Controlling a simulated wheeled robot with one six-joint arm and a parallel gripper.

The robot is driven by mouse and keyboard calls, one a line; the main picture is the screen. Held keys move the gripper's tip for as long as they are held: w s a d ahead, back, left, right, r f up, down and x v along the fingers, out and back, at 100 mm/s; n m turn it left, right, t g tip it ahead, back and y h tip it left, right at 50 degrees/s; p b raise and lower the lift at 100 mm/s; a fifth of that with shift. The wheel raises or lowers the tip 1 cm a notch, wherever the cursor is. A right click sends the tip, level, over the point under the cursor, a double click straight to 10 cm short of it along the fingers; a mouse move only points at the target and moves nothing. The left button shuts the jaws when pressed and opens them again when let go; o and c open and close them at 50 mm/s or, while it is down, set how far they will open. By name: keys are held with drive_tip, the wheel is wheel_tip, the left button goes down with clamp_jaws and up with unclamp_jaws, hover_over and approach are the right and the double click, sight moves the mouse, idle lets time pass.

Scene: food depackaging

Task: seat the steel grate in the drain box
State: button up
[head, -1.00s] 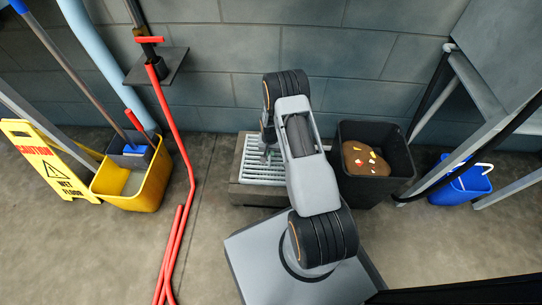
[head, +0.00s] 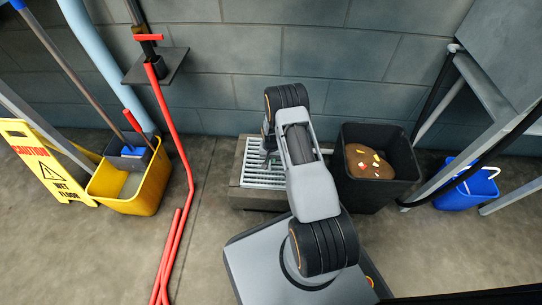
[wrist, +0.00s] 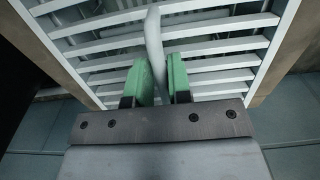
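The steel grate (head: 262,173), a pale slatted panel, lies over the opening of the drain box (head: 235,178), a brown-grey block on the floor by the wall. In the wrist view the grate (wrist: 217,75) fills the upper part, with the box wall (wrist: 273,78) along its right side. My gripper (wrist: 164,80) has green fingers close together on either side of a grey upright bar (wrist: 153,45), which looks like the grate's handle. My arm hides the grate's right part in the head view. I cannot tell whether the grate lies fully flush.
A black bin (head: 350,190) with brown waste stands right beside the drain box. A yellow mop bucket (head: 128,185) and caution sign (head: 45,165) are at left, with a red hose (head: 180,150) nearer. A blue bucket (head: 468,190) is at right.

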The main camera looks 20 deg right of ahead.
drive_tip(key=o, duration=0.3)
drive_tip(key=shift+w+r, duration=0.15)
drive_tip(key=shift+w, duration=0.05)
drive_tip(key=s+a+r+n+t+p, duration=0.1)
drive_tip(key=a+r+p, duration=0.15)
drive_tip(key=r, duration=1.05)
drive_tip(key=a+r+n+p, duration=0.1)
drive_tip(key=r+p, duration=0.2)
drive_tip(key=r, duration=1)
drive_tip(key=s+a+r+n+t, duration=0.1)
drive_tip(key=s+a+r, duration=0.1)
drive_tip(key=s+r, duration=0.4)
drive_tip(key=s+a+r+n, duration=0.15)
drive_tip(key=s+r, duration=0.25)
drive_tip(key=r, duration=0.5)
drive_tip(key=shift+n+t, duration=0.4)
drive_tip(key=shift+n, duration=0.35)
drive_tip(key=s+a+r, duration=0.1)
drive_tip(key=s, duration=0.2)
drive_tip(key=s+a+r, duration=0.1)
drive_tip(key=s, duration=0.3)
drive_tip(key=s+a+r, duration=0.1)
drive_tip(key=s+r, duration=0.1)
drive_tip(key=s, duration=0.1)
drive_tip(key=shift+s+a, duration=0.2)
drive_tip(key=shift+s, duration=0.2)
